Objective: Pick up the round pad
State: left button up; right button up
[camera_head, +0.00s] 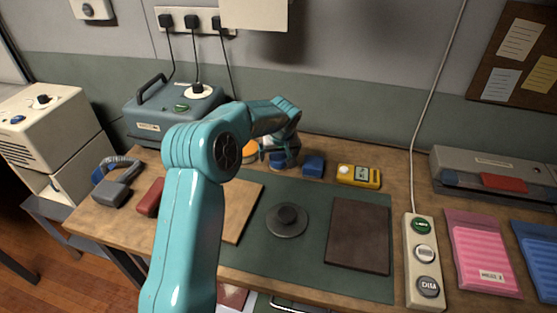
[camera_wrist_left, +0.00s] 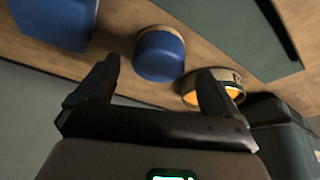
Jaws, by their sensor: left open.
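A round blue pad (camera_wrist_left: 160,55) with a wooden-looking edge shows in the left wrist view, on the wooden bench. It lies beyond and between the fingertips of my left gripper (camera_wrist_left: 160,78), which is open and empty. I cannot tell the exact gap between pad and fingers. In the head view my left gripper (camera_head: 281,152) hangs low over the back of the bench and covers most of the pad. My right gripper is not in view.
A blue block (camera_head: 313,167) and a yellow meter (camera_head: 359,177) stand to the right of the gripper. A grey-blue box (camera_head: 165,108) is behind left.

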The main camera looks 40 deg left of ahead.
aim_at(279, 156)
pick_arm(q)
jog(key=x, duration=0.3)
jog(key=shift+w, duration=0.1)
jog(key=c, duration=1.1)
jog(key=shift+d, duration=0.1)
jog(key=shift+c, duration=0.2)
notch_tip(279, 156, up, 20)
jog(key=p, duration=0.2)
jog(key=shift+o, duration=0.7)
